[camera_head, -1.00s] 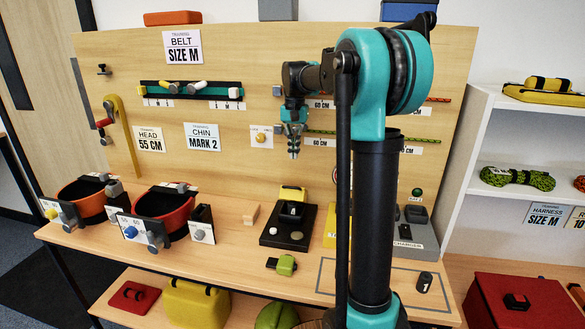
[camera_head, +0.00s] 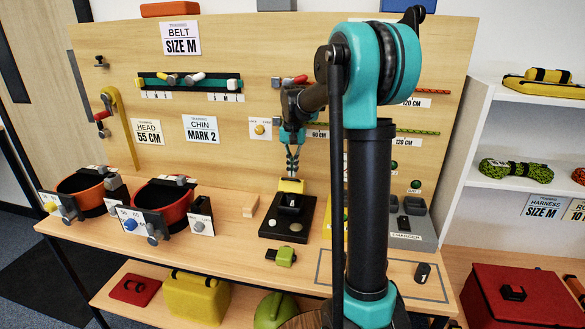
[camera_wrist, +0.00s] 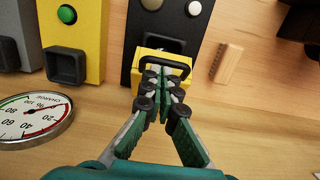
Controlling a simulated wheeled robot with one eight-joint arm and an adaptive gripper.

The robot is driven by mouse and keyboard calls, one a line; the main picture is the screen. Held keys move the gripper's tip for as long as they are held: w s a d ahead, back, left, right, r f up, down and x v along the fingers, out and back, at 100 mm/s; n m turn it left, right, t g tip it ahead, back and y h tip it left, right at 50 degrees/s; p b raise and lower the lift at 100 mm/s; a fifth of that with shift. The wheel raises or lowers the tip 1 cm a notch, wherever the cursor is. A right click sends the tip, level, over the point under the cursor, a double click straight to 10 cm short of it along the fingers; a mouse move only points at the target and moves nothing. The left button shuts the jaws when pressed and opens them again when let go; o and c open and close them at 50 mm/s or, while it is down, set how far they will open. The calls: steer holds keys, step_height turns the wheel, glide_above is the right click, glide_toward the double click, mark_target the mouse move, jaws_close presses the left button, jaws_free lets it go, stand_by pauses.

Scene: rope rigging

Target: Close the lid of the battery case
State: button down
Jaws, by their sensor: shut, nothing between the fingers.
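The battery case (camera_head: 289,203) is a dark box on a black board near the middle of the bench. Its yellow lid (camera_head: 291,186) appears raised at the back of the box. In the wrist view the lid (camera_wrist: 146,66) shows with a black handle across it. My gripper (camera_head: 293,170) points down just above the lid. In the wrist view my gripper (camera_wrist: 162,80) is shut and empty, its tips overlapping the lid and handle; I cannot tell whether they touch. The fingers hide part of the lid.
A yellow panel (camera_wrist: 75,30) and a round gauge (camera_wrist: 35,118) are close by in the wrist view.

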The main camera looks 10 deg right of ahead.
steer(key=shift+s+a+f+t, duration=0.15)
steer(key=shift+s+f+t, duration=0.05)
steer(key=shift+s+t, duration=0.25)
steer(key=shift+s+a+f, duration=0.1)
steer(key=shift+s+a, duration=0.05)
steer(key=shift+s, duration=0.15)
steer(key=s+a+f+t+h, duration=0.2)
steer(key=s+f+t, duration=0.3)
steer(key=f, duration=0.1)
steer(key=shift+s+a, duration=0.15)
steer(key=shift+s, duration=0.2)
stand_by(0.4)
stand_by(0.3)
